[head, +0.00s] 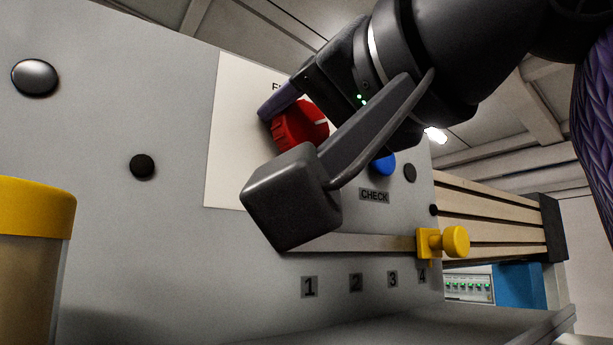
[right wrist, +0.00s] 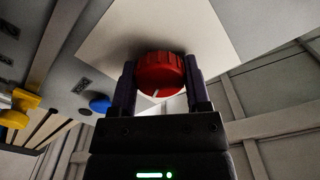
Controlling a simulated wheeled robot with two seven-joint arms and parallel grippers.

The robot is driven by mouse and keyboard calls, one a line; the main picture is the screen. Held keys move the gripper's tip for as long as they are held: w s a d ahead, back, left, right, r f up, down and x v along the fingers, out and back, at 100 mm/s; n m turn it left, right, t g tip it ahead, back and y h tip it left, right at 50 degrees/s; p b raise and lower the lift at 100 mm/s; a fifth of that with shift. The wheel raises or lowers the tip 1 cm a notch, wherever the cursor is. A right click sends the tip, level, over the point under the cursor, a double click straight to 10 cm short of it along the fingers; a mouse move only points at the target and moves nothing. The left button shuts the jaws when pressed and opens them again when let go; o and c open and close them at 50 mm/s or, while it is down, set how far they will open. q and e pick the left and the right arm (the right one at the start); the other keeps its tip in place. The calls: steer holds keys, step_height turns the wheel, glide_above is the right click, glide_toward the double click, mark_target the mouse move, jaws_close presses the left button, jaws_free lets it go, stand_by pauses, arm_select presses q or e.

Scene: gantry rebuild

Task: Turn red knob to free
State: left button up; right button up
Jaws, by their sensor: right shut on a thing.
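The red knob (head: 297,127) is a ribbed round dial with a white pointer line, on a pale plate on the grey panel. In the right wrist view the red knob (right wrist: 160,75) sits between the two fingers of my right gripper (right wrist: 160,88), one on each side. The gripper is shut on it. The white line points toward the gripper's palm there. My left gripper is not in view.
A blue button (head: 384,166) above a CHECK label lies right of the knob. A yellow slider knob (head: 454,241) sits on a slot over numbers 1 to 4. A yellow-topped cylinder (head: 35,215) stands at the left. Black round studs (head: 142,167) dot the panel.

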steer(key=n, duration=0.6)
steer(key=n+p, duration=0.1)
steer(key=n, duration=0.5)
stand_by(0.6)
steer(key=o, duration=1.3)
steer(key=shift+s, duration=0.1)
steer(key=b+v, duration=0.4)
steer(key=v, duration=0.6)
